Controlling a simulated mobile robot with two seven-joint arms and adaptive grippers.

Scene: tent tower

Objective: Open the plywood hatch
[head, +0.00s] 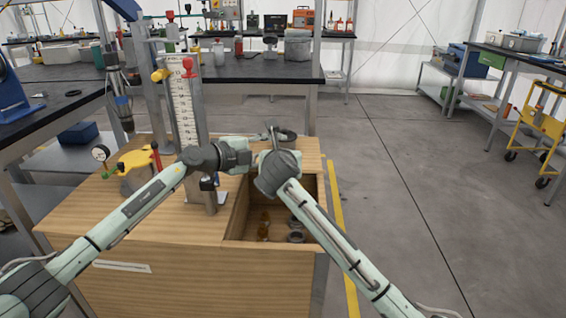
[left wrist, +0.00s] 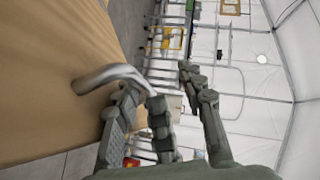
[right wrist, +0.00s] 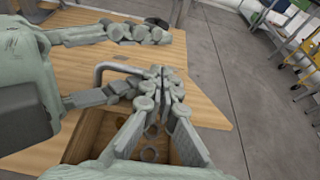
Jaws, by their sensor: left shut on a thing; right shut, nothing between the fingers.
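The plywood-topped cabinet (head: 145,225) has an opening (head: 272,215) at its right front with several small parts inside. A plywood surface, seemingly the hatch (right wrist: 200,102), lies flat behind the opening; its edge against the cabinet top cannot be made out. A bent metal handle (right wrist: 112,70) stands on it and also shows in the left wrist view (left wrist: 110,76). My left gripper (left wrist: 145,102) is shut on the handle, though its fingers partly hide the grip. My right gripper (right wrist: 164,78) is shut and empty, beside the handle and over the opening.
A metal column with a scale (head: 185,110) stands on the cabinet left of the opening, with a yellow-topped fixture (head: 135,160) further left. Open floor (head: 420,190) lies to the right.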

